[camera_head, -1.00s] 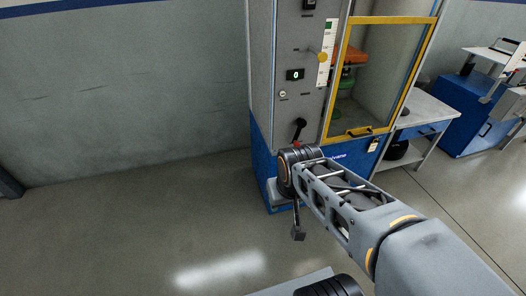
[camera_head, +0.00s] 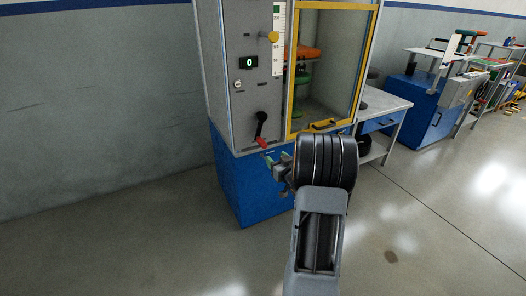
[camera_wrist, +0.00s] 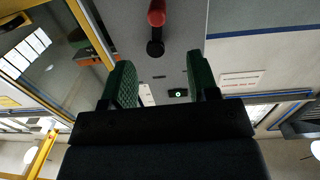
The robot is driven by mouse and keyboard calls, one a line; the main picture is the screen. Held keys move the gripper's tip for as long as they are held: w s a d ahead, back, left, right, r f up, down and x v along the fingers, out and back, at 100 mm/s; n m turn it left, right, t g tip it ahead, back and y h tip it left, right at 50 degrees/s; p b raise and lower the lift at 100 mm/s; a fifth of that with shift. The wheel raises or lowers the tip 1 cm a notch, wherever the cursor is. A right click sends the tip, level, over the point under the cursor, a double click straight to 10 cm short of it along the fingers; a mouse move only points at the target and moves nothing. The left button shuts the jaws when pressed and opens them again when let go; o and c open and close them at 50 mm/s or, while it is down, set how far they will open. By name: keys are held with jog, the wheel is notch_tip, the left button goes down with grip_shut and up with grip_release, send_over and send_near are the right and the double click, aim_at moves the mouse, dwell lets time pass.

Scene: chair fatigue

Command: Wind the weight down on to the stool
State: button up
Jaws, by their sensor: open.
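A tall grey and blue test machine (camera_head: 229,75) has a black crank (camera_head: 261,122) with a red knob (camera_head: 263,142) on its front panel. In the wrist view the crank (camera_wrist: 155,46) and its red knob (camera_wrist: 156,13) show ahead of the fingertips, near the top edge. My gripper (camera_head: 274,161) is open and empty, just below and right of the knob; its green-padded fingers (camera_wrist: 160,72) are apart from it. Behind the machine's glass are an orange part (camera_head: 305,52) and a green stool-like part (camera_head: 302,79) below it. The panel edge partly hides both, so I cannot tell if they touch.
A yellow-framed door (camera_head: 368,60) with a yellow handle (camera_head: 322,125) is beside the panel and looks shut. A display (camera_head: 249,62) reads 0, and a yellow knob (camera_head: 270,37) is above it. A side table (camera_head: 385,101) stands right. The left floor is clear.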

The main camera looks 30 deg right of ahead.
aim_at(265, 146)
jog(key=shift+t, duration=0.3)
jog(key=w+b, duration=0.1)
jog(key=w, duration=0.3)
jog(key=w+d+b, duration=0.1)
jog(key=w, duration=0.4)
jog(key=w+d+b, duration=0.1)
jog(key=w, duration=0.3)
jog(key=shift+w+d+f, duration=0.15)
jog(key=shift+d+f, duration=0.1)
jog(key=shift+f, duration=0.15)
grip_shut()
